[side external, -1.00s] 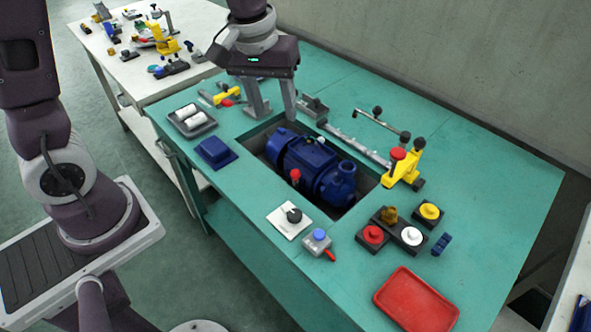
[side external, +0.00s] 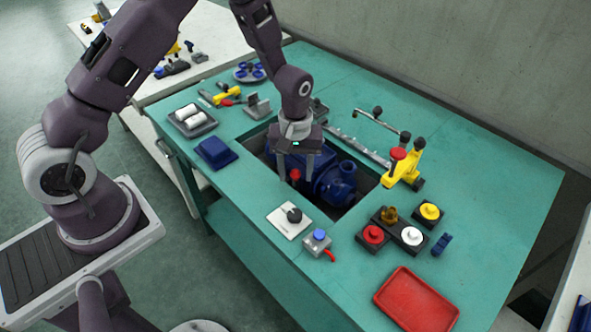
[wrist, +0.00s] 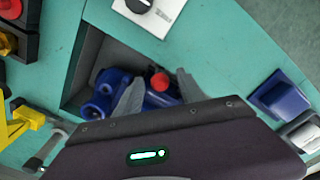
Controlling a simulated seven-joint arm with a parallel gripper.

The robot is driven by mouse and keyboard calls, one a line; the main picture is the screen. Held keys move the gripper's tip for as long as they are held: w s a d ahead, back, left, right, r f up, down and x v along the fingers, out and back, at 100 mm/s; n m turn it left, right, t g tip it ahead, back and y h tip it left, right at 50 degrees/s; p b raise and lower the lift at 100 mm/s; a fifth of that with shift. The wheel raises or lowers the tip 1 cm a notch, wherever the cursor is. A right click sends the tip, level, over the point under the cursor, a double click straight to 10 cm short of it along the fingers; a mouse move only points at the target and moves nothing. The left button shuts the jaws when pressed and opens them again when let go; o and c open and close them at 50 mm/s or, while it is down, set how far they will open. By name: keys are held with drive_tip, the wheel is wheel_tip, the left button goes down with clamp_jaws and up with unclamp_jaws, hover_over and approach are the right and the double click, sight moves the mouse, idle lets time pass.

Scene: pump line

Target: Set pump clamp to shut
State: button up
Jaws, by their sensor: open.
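The blue pump (side external: 335,183) sits in the recessed bay of the green bench; it also shows in the wrist view (wrist: 103,95). A red knob (side external: 295,174), which looks like the handle of the pump clamp, stands at the pump's near side. In the wrist view the red knob (wrist: 160,82) appears between my two fingers. My gripper (side external: 295,181) is open and points down over the bay, one finger to each side of the knob. I cannot tell whether a finger touches it. The clamp's lower part is hidden.
A yellow clamp (side external: 408,165) with a red knob stands right of the bay. A rotary switch (side external: 291,218) and a blue-button box (side external: 318,241) lie in front. Coloured buttons (side external: 373,235) and a red tray (side external: 416,300) are to the right. A blue block (side external: 215,152) lies left.

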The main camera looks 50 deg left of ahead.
clamp_jaws()
idle(1.3)
